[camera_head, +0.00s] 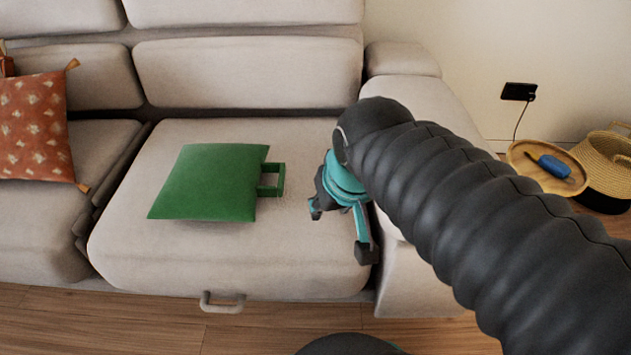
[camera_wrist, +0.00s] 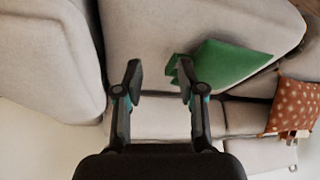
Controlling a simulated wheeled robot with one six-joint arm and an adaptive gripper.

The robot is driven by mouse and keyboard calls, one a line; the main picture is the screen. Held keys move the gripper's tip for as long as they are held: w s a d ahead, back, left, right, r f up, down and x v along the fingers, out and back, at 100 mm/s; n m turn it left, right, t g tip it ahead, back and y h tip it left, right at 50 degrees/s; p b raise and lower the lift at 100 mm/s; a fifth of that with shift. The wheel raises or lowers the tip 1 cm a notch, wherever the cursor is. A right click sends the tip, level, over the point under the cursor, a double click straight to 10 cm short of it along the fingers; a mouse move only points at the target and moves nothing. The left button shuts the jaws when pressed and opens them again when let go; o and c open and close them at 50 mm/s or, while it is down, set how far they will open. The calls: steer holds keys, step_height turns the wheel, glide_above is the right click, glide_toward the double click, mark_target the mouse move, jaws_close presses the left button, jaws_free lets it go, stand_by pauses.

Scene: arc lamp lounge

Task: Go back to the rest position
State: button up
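A green cushion (camera_head: 212,182) with a square green loop handle (camera_head: 272,180) lies flat on the seat, left of my gripper. The handle points toward my gripper, and a gap of bare seat shows between them. In the wrist view the green cushion (camera_wrist: 228,62) appears beyond the right finger, which partly overlaps the handle.
The grey sofa (camera_head: 245,78) has an armrest (camera_head: 410,95) to the right, close to my arm. An orange patterned cushion (camera_head: 35,130) leans at the left. A round wooden tray (camera_head: 520,155) with a blue object (camera_head: 553,166) and a woven basket (camera_head: 600,160) stand at the right.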

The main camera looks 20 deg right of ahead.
steer(key=shift+s+f, duration=0.3)
steer(key=shift+s, duration=0.4)
steer(key=shift+s+f, duration=0.3)
steer(key=shift+s, duration=0.35)
